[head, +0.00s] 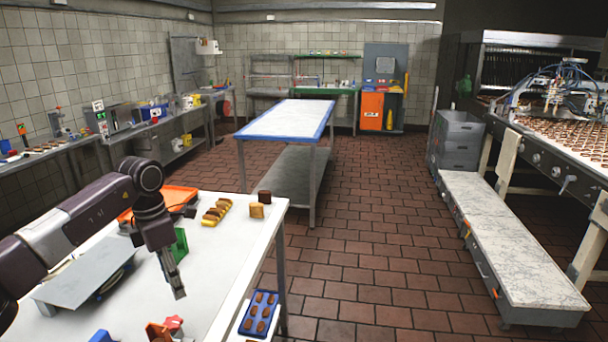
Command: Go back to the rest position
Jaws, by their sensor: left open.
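My left gripper (178,287) hangs fingers down over the white table (215,290) at the lower left. It is empty and open, with its fingers seen nearly edge-on. My left arm comes in from the left edge above a grey flat plate (85,275). A green block (180,246) stands just behind the gripper, partly hidden by it. My right gripper does not show in the head view.
An orange tray (180,196), a yellow holder with brown pieces (216,212) and two brown blocks (258,209) sit towards the table's back. A blue tray (260,314) is at its right edge. Tiled floor (370,270) is clear between table and marble-topped bench (500,240).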

